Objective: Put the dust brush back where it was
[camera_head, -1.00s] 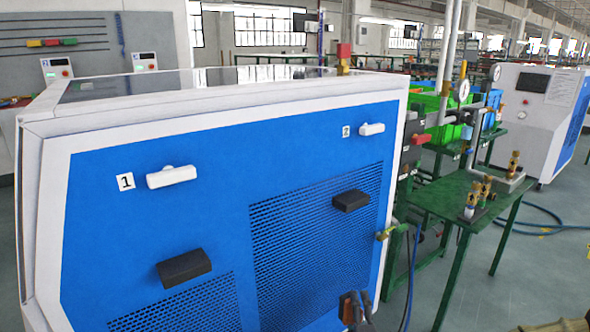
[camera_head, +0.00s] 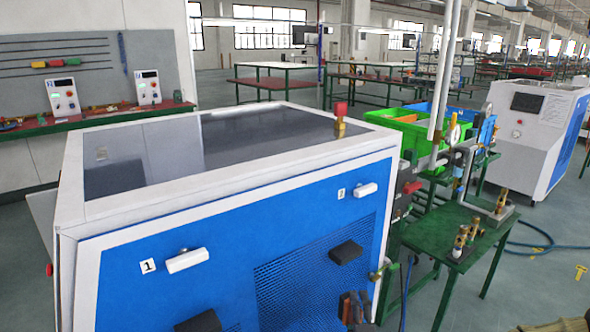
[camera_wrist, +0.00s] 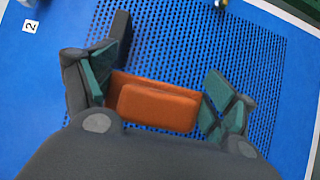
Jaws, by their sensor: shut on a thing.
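In the wrist view, my gripper (camera_wrist: 162,92) is closed around an orange-brown block (camera_wrist: 158,106), which I take to be the dust brush. The block lies between the teal finger pads. I see no bristles on it; its far side is hidden. Behind it is the blue perforated panel (camera_wrist: 180,40) of the cabinet. In the head view, my gripper (camera_head: 358,306) shows small at the bottom, in front of the blue cabinet side (camera_head: 225,285), with a bit of brown at it. The gap between brush and panel is hard to tell.
White handles (camera_head: 188,260) and black handles (camera_head: 346,252) stick out of the panel. A brass valve (camera_head: 384,270) is at the cabinet's right edge. A green table (camera_head: 455,232) with brass fittings stands to the right.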

